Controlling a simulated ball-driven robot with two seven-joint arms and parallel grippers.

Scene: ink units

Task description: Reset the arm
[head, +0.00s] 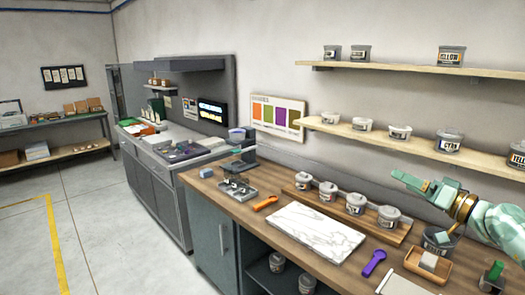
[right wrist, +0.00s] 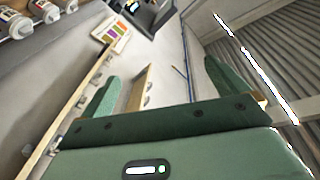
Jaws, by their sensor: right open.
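My right arm (head: 490,220), pale green with a brass-coloured wrist ring, comes in from the right edge in the head view. My right gripper (head: 412,183) is raised above the right part of the wooden counter, in front of the wall below the lower shelf. It points left. In the right wrist view the two green fingers of this gripper (right wrist: 165,92) stand wide apart with nothing between them. The gripper is open and empty. My left arm and left gripper are not in view.
The wooden counter (head: 228,203) holds a marble slab (head: 316,232), several lidded tubs on a wooden board, a purple scoop (head: 374,263), an orange tool (head: 265,204) and a small wooden tray (head: 428,268). A dark bucket (head: 438,241) stands below the gripper. The lower shelf (head: 490,164) is close above.

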